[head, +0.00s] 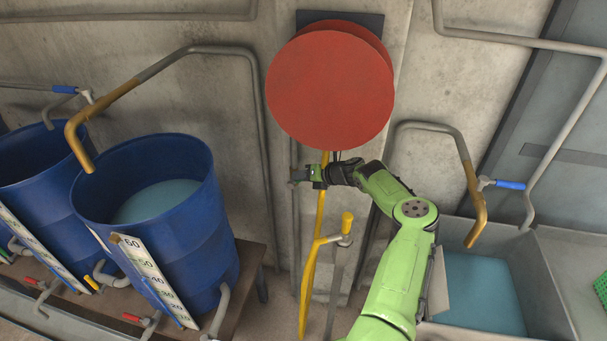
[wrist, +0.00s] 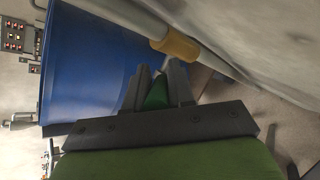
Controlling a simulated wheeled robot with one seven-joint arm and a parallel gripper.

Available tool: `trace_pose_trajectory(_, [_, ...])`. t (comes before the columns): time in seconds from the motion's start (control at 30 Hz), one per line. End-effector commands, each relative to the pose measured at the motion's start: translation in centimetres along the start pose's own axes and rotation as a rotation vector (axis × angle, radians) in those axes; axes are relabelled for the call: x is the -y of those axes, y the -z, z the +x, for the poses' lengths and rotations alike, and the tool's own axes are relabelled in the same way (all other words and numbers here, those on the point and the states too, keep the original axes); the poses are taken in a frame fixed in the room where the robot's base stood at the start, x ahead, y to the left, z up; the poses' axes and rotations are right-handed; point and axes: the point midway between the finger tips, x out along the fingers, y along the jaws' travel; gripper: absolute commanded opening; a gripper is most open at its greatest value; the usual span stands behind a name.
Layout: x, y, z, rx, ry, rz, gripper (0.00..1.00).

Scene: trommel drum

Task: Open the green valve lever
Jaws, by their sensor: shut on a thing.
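The green valve lever (wrist: 157,94) shows in the wrist view between the two grey fingers of my gripper (wrist: 160,75). The fingers are closed on it, one on each side. Beyond the fingertips, a grey pipe with a brass-coloured collar (wrist: 181,46) runs diagonally. In the head view, my gripper (head: 297,179) is at the vertical grey pipe on the concrete wall, below and a little left of the large red disc. I cannot make out the lever in the head view; the gripper seems to cover it.
A large blue barrel (head: 215,245) holding water stands to the left, with another behind it. The red disc (head: 329,88) hangs above my gripper. A yellow hose (head: 312,262) hangs just below. A grey basin (head: 555,300) of water is at the right, with a blue-handled valve (head: 510,185) above.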

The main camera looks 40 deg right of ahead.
Motion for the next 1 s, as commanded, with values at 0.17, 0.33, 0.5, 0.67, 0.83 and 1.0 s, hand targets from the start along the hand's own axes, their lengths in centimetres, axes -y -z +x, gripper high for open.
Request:
trace_pose_trajectory(0.17, [-0.1,-0.3,0.0,0.008,-0.002,-0.005,0.00])
trace_pose_trajectory(0.33, [-0.1,-0.3,0.0,0.008,-0.002,-0.005,0.31])
trace_pose_trajectory(0.5, [-0.1,-0.2,0.0,0.005,-0.002,-0.003,0.44])
trace_pose_trajectory(0.67, [0.0,-0.1,0.0,0.004,-0.001,-0.002,0.44])
trace_pose_trajectory(0.83, [0.1,-0.2,-1.9,0.006,0.001,-0.003,0.44])
trace_pose_trajectory(1.0, [0.1,-0.1,-6.7,0.006,0.002,-0.003,0.44])
